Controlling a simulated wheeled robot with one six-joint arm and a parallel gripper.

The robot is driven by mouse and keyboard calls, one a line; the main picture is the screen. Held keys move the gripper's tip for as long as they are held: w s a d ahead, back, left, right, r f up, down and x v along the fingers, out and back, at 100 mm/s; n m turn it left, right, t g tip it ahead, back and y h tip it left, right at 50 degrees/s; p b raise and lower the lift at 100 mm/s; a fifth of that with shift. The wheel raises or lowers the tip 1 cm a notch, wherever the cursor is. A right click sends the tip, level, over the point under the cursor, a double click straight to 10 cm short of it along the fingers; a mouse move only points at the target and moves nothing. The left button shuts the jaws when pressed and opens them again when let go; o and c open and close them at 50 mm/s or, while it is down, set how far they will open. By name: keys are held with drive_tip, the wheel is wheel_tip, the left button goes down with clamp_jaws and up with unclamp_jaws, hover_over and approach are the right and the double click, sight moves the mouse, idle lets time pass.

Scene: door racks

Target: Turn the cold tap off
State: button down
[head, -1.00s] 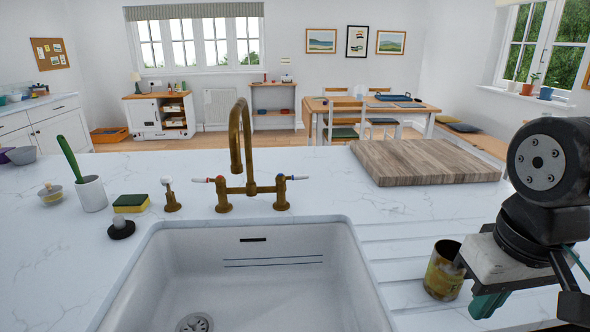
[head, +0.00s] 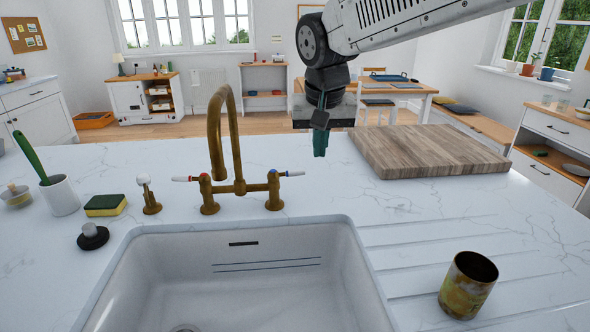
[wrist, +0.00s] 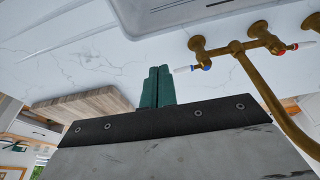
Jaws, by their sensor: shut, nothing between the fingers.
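The brass bridge tap (head: 238,188) stands behind the sink. Its cold tap lever (head: 291,173), white-ended on a blue-marked valve, points out to the right. The hot lever (head: 186,179), on a red-marked valve, points left. In the wrist view the cold lever (wrist: 184,69) points left, toward the fingers. My gripper (head: 320,150) is shut and empty, with its green fingers pointing down, to the right of and apart from the cold lever. The closed fingers also show in the wrist view (wrist: 157,86). No water is visible under the spout.
A wooden chopping board (head: 425,150) lies on the worktop right of my gripper. A worn can (head: 467,285) stands on the drainer at the front right. The white sink (head: 240,275) is empty. A sponge (head: 105,205) and a brush pot (head: 60,195) are at the left.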

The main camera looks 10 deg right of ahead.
sight(286, 174)
drive_tip(key=w+a+f, duration=0.3)
drive_tip(key=w+f, duration=0.7)
drive_tip(key=f, duration=0.1)
drive_tip(key=shift+w+a, duration=0.15)
drive_tip(key=shift+a, duration=0.25)
drive_tip(key=shift+f, duration=0.1)
drive_tip(key=shift+w+d, duration=0.1)
drive_tip(key=shift+w, duration=0.4)
